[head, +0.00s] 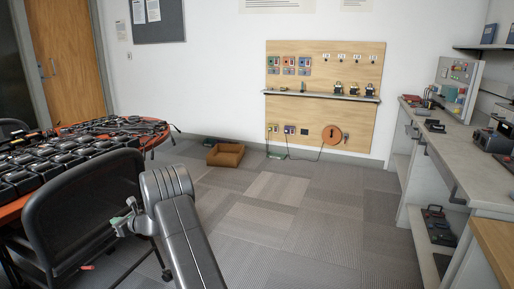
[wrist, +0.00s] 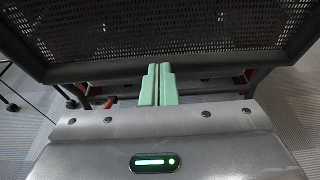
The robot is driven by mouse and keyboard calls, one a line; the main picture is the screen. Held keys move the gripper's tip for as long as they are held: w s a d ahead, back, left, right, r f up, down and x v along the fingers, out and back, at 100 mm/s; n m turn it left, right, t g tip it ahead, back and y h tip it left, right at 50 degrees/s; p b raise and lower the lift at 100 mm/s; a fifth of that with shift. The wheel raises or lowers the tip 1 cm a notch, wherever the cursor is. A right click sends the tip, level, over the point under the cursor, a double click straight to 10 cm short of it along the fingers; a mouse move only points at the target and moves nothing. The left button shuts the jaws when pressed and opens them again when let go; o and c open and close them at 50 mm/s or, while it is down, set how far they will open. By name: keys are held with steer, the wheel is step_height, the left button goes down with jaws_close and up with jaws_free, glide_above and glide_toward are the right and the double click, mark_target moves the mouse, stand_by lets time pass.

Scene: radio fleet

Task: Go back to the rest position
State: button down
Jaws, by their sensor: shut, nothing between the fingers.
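My gripper (wrist: 158,86) has its two pale green fingers pressed together, with nothing between them, in the wrist view. In the head view my gripper (head: 124,222) shows small at the left end of my folded grey arm, in front of the black mesh chair. The chair's backrest (wrist: 180,25) fills the top of the wrist view, close beyond the fingertips. I cannot tell whether the fingers touch it.
The black chair (head: 75,205) stands at the left by a red table (head: 158,140) covered with black devices. A brown box (head: 225,155) lies on the floor by the wall. A wooden board (head: 350,125) hangs behind. A grey workbench (head: 455,160) lines the right. The middle carpet is clear.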

mark_target(105, 218)
steer(key=a+p, duration=0.1)
steer(key=w+a+p, duration=0.1)
steer(key=a, duration=0.1)
steer(key=shift+r, duration=0.2)
steer(key=d, duration=0.1)
steer(key=s+d+b, duration=0.1)
steer(key=d, duration=0.1)
steer(key=shift+d+f+b, duration=0.2)
steer(key=shift+d+b, duration=0.05)
steer(key=shift+b, duration=0.05)
